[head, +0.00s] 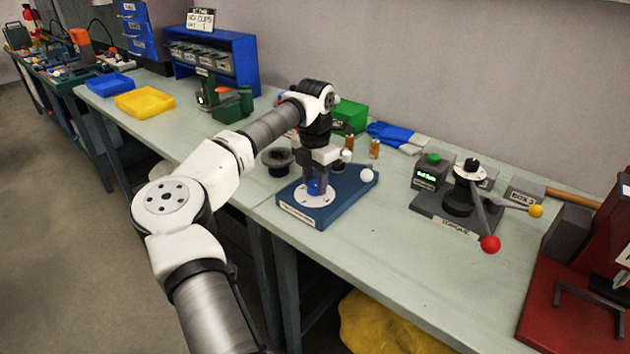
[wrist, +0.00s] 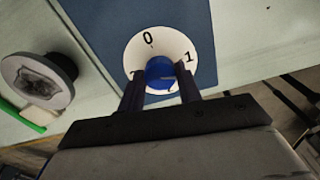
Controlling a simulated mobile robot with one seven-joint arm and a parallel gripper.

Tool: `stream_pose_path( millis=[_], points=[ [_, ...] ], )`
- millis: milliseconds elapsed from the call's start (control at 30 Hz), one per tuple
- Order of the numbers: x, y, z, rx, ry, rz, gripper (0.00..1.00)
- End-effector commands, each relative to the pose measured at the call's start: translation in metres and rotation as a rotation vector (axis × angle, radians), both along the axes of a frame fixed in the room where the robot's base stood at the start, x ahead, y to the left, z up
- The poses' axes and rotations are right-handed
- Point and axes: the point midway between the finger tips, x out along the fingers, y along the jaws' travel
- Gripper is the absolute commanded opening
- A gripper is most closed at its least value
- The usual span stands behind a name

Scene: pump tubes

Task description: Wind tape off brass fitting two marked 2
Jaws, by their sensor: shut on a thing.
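My gripper (head: 317,182) points down over a blue base (head: 338,206) on the bench. In the wrist view its fingers (wrist: 160,78) are shut on a round blue knob (wrist: 160,70) at the middle of a white dial (wrist: 133,58). The dial shows the marks 0 and 1. Two small brass-coloured fittings (head: 375,149) stand upright on the bench behind the base, apart from my gripper. Their marks and any tape are too small to read. The back of the base is partly hidden by my gripper.
A dark flared cup (head: 277,161) stands left of the base; its grey rim (wrist: 22,95) shows in the wrist view. Blue gloves (head: 392,135) lie behind. A lever device (head: 459,205) stands right, with clear bench before it.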

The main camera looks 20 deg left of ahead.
Motion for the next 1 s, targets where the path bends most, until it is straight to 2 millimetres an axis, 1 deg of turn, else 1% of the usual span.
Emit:
stream_pose_path(
  millis=[1000],
  points=[
    [0.0002, 0.0014, 0.0003, 0.001, -0.003, 0.967, 0.11]
  ],
)
